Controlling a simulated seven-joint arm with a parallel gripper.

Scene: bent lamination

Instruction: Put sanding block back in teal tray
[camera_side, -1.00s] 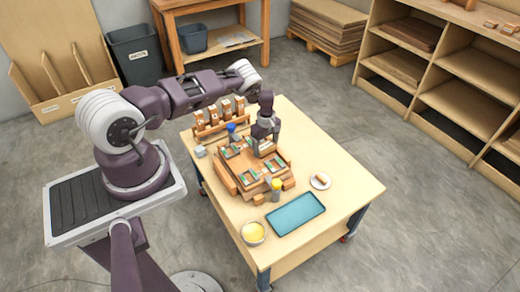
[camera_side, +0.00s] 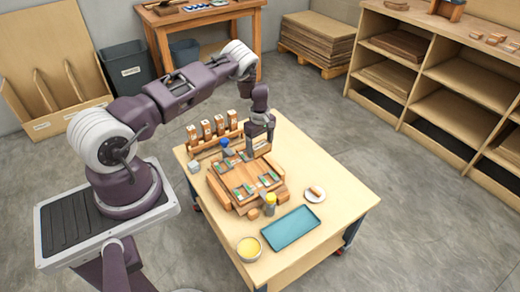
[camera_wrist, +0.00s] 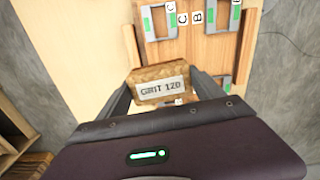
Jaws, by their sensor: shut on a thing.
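The sanding block (camera_wrist: 161,82) is a tan-brown block with a pale label reading "GRIT 120" in the wrist view. My gripper (camera_wrist: 163,90) is shut on it, one finger at each side. In the side view my gripper (camera_side: 260,145) is over the back right part of the wooden form, with the block mostly hidden at its tips. The teal tray (camera_side: 290,228) lies flat at the front right of the table, apart from my gripper, and looks empty.
The wooden form (camera_side: 232,188) carries several clamps with green marks. A rack of blocks (camera_side: 212,137) stands behind. The table's right side is clear.

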